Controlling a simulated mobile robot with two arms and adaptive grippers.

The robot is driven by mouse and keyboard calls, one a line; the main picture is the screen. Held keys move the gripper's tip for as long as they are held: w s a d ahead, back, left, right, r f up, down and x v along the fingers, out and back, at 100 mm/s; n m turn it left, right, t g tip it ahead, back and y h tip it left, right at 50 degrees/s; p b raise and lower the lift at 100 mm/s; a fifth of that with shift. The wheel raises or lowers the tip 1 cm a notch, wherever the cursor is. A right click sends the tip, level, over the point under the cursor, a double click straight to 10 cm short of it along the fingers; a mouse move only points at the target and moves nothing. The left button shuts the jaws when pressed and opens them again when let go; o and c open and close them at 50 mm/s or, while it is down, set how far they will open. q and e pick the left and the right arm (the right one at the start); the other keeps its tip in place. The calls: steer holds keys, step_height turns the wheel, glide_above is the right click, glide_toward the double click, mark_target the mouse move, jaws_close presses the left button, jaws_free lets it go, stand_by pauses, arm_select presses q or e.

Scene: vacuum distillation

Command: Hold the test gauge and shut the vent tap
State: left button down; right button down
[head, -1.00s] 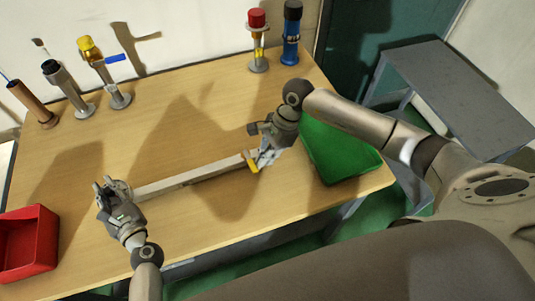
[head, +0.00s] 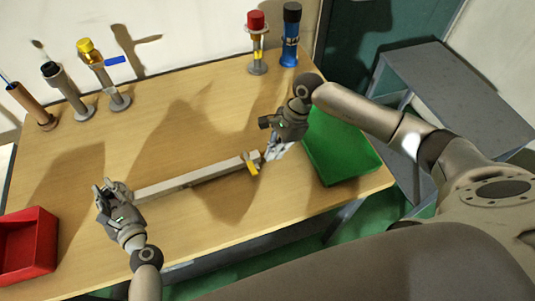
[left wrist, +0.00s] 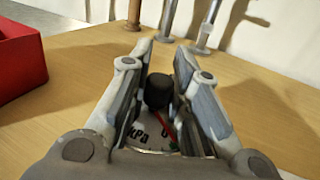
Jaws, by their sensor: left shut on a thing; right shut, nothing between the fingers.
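My left gripper (head: 108,192) is at the left end of a long grey bar (head: 195,179) on the table. In the left wrist view its fingers (left wrist: 160,75) are closed around the gauge (left wrist: 148,136), which has a white dial marked kPa, a red needle and a black knob. The gripper hides most of the gauge in the head view. The yellow tap lever (head: 253,167) is at the bar's right end and points toward the near side, across the bar. My right gripper (head: 272,153) is shut and empty, just right of the tap, with a small gap between them.
A green tray (head: 372,165) lies at the right and a red bin (head: 52,240) at the left. Several upright parts stand along the back, including a yellow-topped one (head: 100,70), a red-topped one (head: 257,45) and a blue bottle (head: 290,50).

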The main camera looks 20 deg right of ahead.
steer(key=d+v, duration=0.1)
steer(key=v, duration=0.9)
steer(key=shift+d, duration=0.2)
arm_select(q)
steer(key=c, duration=1.3)
jaws_free()
steer(key=shift+o, duration=0.2)
steer(key=v, duration=1.2)
